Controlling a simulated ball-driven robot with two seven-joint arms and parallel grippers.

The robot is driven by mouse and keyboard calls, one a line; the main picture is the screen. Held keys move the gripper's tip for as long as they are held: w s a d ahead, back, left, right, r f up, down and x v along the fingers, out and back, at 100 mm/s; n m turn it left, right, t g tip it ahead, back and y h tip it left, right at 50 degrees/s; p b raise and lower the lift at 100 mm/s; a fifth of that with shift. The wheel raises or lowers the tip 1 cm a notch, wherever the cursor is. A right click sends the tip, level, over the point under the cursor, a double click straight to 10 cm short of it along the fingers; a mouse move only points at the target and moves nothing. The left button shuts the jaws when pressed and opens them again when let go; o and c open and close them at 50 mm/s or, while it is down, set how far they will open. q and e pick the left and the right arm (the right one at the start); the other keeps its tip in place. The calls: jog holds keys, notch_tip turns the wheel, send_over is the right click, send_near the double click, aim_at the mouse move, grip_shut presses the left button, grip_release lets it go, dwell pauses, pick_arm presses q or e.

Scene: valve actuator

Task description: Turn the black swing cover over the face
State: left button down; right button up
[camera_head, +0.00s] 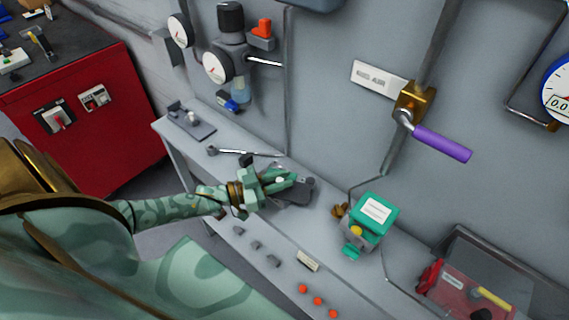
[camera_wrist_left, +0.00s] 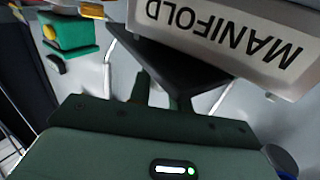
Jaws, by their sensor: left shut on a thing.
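My left gripper (camera_head: 288,181) reaches over the grey bench from the left, its green fingers at a dark flat piece (camera_head: 301,192), which looks like the black swing cover. In the left wrist view the black cover (camera_wrist_left: 180,68) is a dark panel just beyond the fingers (camera_wrist_left: 160,95). The gripper is shut on it, though the exact contact is partly hidden. A pale plate (camera_wrist_left: 222,38) lettered MANIFOLD, upside down, lies close above the dark panel in that view. The face that the cover belongs to cannot be made out clearly. My right gripper is not in view.
A green box (camera_head: 370,219) with a yellow knob stands right of the gripper. A metal rod tool (camera_head: 243,153) lies behind it. A purple-handled valve (camera_head: 440,144) and gauges (camera_head: 216,67) are on the wall. A bin (camera_head: 470,285) stands at lower right.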

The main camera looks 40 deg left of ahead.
pick_arm(q)
jog(key=shift+w+a, duration=0.4)
jog(key=shift+w, duration=0.05)
dwell(0.4)
jog(key=c, duration=1.3)
grip_release()
jog(key=shift+w, duration=0.1)
jog(key=shift+a, duration=0.1)
jog(key=b+v, duration=0.1)
jog(key=v, duration=1.5)
jog(key=shift+s, duration=0.2)
